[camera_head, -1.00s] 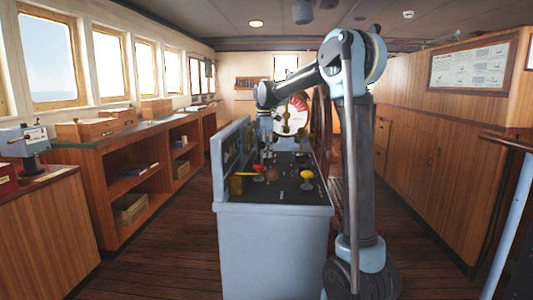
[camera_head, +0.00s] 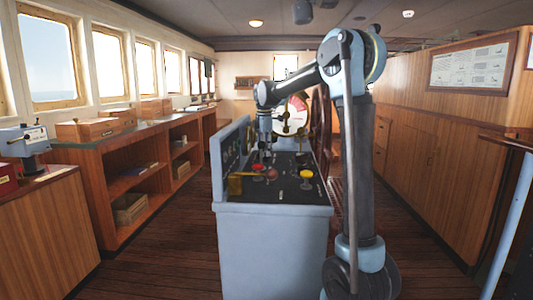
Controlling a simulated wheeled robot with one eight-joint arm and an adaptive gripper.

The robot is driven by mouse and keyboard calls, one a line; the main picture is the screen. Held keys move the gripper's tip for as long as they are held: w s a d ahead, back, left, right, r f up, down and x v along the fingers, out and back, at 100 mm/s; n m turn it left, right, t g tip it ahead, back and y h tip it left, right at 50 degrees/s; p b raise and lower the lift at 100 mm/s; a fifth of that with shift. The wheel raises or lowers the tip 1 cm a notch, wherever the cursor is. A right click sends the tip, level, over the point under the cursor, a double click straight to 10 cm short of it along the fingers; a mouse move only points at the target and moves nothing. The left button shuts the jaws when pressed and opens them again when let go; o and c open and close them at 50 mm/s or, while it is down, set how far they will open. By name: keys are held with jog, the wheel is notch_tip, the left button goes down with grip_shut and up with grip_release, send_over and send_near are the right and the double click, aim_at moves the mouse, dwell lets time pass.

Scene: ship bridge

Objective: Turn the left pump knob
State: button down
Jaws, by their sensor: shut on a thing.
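The console (camera_head: 272,225) stands in the middle, with a black sloping control top. My gripper (camera_head: 264,157) points straight down at the far left part of this top, close to the upright panel. It is shut on a small knob there, which I take to be the left pump knob; the fingers and their small size in the picture hide the knob and its angle. A red knob (camera_head: 258,167) is just in front of the fingertips.
A yellow knob (camera_head: 306,175) stands at the right of the console top, and a brass box (camera_head: 235,185) at its left front. A round dial (camera_head: 291,118) stands behind. Wooden shelves (camera_head: 130,190) line the left; floor is clear between.

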jog(key=m, duration=0.5)
jog(key=shift+a, duration=0.2)
jog(key=shift+m, duration=2.5)
jog(key=c, duration=1.7)
grip_release()
jog(key=shift+o, duration=0.2)
jog(key=shift+d, duration=0.1)
notch_tip(320, 180, up, 12)
jog(key=shift+f, duration=0.1)
